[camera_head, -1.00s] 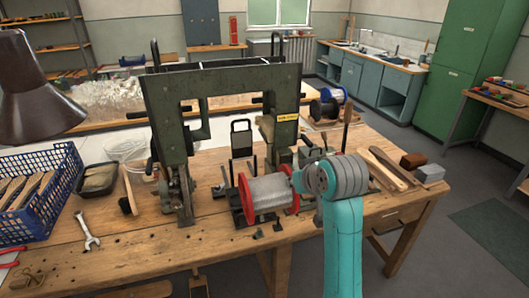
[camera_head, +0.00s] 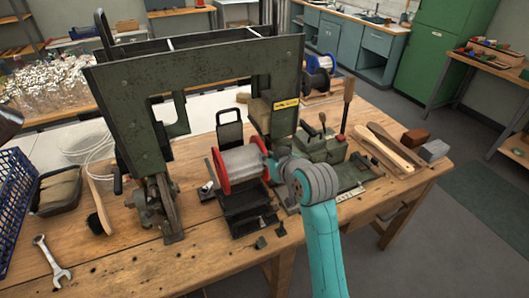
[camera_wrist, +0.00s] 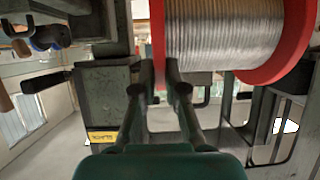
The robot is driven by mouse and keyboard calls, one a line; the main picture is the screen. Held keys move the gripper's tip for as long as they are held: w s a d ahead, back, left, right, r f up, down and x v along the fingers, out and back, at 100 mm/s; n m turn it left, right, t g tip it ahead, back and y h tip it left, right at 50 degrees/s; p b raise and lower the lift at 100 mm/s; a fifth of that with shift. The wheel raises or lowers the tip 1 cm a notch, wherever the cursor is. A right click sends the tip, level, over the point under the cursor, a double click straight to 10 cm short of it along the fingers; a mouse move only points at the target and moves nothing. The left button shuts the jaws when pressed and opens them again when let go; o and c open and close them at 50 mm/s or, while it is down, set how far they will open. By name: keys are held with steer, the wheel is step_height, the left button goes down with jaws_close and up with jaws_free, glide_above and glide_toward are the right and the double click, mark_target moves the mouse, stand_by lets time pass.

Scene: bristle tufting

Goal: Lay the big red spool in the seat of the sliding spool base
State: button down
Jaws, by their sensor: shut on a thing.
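The big red spool (camera_head: 242,165), with red flanges and silvery wire wound on it, lies on its side above the dark sliding spool base (camera_head: 250,214). I cannot tell whether it rests in the seat or hangs just over it. My gripper (camera_head: 273,168) is at the spool's right end, shut on the spool by that end's red flange. In the wrist view the spool (camera_wrist: 225,35) fills the top, and my gripper's fingers (camera_wrist: 165,75) close on its near red flange. The seat under the spool is mostly hidden in both views.
A big green metal frame (camera_head: 200,55) stands behind and left of the spool. A green machine block (camera_head: 318,145) is close on the right. A wrench (camera_head: 52,262), a brush (camera_head: 99,210) and a blue basket (camera_head: 14,215) lie left.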

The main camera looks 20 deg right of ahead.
mark_target(268, 179)
steer(key=shift+f, duration=3.5)
steer(key=shift+s, duration=0.15)
steer(key=shift+f, duration=0.7)
steer(key=c, duration=0.7)
jaws_free()
steer(key=shift+f, duration=0.15)
steer(key=shift+c, duration=0.2)
steer(key=shift+r, duration=3.55)
